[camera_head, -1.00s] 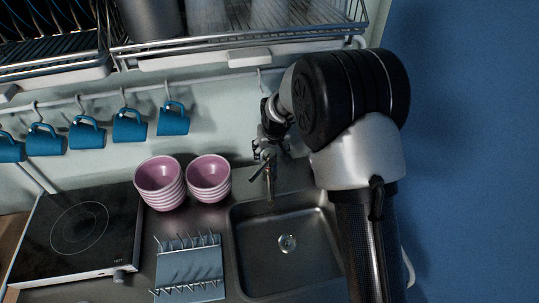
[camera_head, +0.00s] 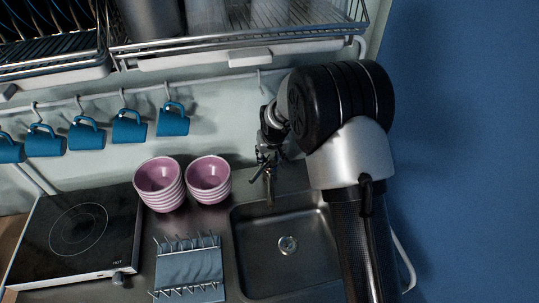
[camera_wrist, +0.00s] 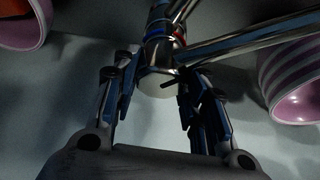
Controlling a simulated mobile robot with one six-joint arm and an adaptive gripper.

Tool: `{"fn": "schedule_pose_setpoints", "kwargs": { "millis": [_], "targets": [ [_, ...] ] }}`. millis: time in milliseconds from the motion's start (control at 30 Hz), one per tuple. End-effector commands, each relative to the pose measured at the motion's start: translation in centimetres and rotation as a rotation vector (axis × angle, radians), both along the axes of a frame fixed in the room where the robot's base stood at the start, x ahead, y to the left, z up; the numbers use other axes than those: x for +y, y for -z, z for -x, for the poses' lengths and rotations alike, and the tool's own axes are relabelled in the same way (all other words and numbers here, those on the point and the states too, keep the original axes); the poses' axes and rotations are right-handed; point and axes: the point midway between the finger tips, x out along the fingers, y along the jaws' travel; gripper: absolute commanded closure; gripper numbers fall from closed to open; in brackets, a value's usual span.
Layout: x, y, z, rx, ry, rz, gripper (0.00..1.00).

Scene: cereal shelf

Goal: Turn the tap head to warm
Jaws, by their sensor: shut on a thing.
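The chrome tap (camera_wrist: 222,45) runs across the top of the wrist view, with a blue and a red mark on its body. The pale round end of the tap head (camera_wrist: 160,84) sits between the fingers of my gripper (camera_wrist: 157,76). My gripper is shut on the tap head, one finger on each side. In the head view my gripper (camera_head: 266,160) is at the back of the sink, above the tap's spout (camera_head: 271,188). It hides most of the tap head there, so how far the head is turned is hard to tell.
The sink (camera_head: 288,260) lies below the tap. Two stacks of pink bowls (camera_head: 159,187) (camera_head: 209,182) stand to its left, near a blue rack (camera_head: 188,268) and a hob (camera_head: 75,235). Blue mugs (camera_head: 129,130) hang from a rail; a dish rack (camera_head: 230,55) is above.

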Motion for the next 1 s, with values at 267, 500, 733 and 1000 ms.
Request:
{"fn": "schedule_pose_setpoints", "kwargs": {
  "millis": [267,500,733,1000],
  "targets": [
    [-0.05,0.05,0.05,0.002,0.0,0.0,0.87],
    [-0.04,0.08,0.08,0.003,0.0,0.001,1.0],
    [-0.06,0.1,0.11,0.004,-0.015,0.001,1.0],
    [-0.09,0.25,0.07,0.003,-0.138,-0.001,1.0]
  ]
}}
